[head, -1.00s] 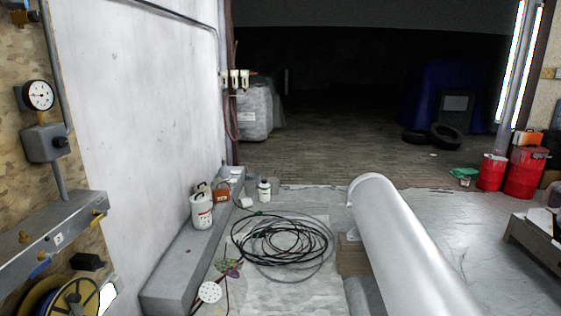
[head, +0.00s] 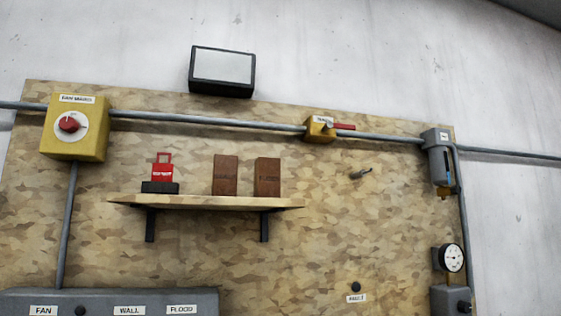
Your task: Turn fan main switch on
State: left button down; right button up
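A yellow switch box (head: 75,140) is mounted at the upper left of a patterned wooden board. Its label (head: 77,99) seems to read fan mains. A red rotary knob (head: 69,123) sits on a white round dial on its face. The knob's exact setting is too small to tell. Conduit runs out of the box to both sides and down to a grey panel (head: 110,300) with labels FAN, WALL and FLOOD. Neither of my grippers shows in the head view.
A smaller yellow box (head: 320,129) with a red lever, a grey box (head: 437,160) and a round gauge (head: 453,257) are on the right. A black-framed panel (head: 222,71) hangs above.

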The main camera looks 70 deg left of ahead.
aim_at(68, 124)
jog(key=j+u, duration=0.2)
jog(key=u, duration=2.35)
jog(key=k+u, duration=0.15)
jog(key=u, duration=0.75)
jog(key=i+j+u, duration=0.15)
jog(key=j, duration=0.25)
jog(key=i+j+u, duration=0.15)
jog(key=j, duration=0.2)
jog(key=i+j+u, duration=0.15)
jog(key=j, duration=0.2)
jog(key=i, duration=0.05)
